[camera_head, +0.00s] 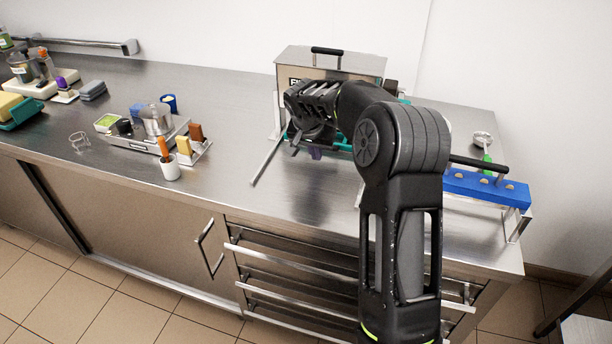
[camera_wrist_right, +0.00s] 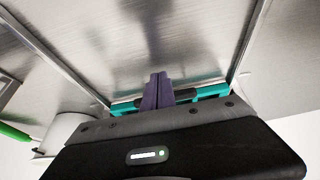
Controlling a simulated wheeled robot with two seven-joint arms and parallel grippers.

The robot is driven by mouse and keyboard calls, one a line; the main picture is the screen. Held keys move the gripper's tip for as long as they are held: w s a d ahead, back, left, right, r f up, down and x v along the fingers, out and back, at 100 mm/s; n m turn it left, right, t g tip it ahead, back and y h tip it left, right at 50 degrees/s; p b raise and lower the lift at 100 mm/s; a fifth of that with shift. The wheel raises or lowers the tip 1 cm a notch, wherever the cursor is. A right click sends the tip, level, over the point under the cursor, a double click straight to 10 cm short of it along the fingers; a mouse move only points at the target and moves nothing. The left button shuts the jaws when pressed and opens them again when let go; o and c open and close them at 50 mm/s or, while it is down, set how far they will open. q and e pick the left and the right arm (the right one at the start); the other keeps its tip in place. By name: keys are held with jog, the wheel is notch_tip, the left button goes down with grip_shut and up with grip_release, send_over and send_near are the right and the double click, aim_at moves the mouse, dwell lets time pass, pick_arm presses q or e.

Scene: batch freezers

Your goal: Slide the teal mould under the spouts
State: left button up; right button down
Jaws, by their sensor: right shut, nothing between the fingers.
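The teal mould is mostly hidden behind my right arm in the head view; a teal strip (camera_head: 340,143) shows beside the gripper. In the right wrist view, teal parts of the mould (camera_wrist_right: 213,92) show on both sides of the fingers, between two metal rails. My right gripper (camera_head: 316,153) is shut and empty, low at the front of the steel machine (camera_head: 345,65). Its purple fingers (camera_wrist_right: 158,88) are together in front of or against the mould; contact cannot be told. The spouts are hidden behind my arm. My left gripper is not in view.
A metal rail (camera_head: 265,164) extends forward from the machine over the steel counter (camera_head: 230,110). A blue bar with round inserts (camera_head: 487,188) stands at the right. The counter between cup and rail is clear.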

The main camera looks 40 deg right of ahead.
jog(key=shift+p+v, duration=0.45)
jog(key=shift+v, duration=2.45)
jog(key=shift+s+a+f, duration=0.1)
jog(key=shift+a+f, duration=0.05)
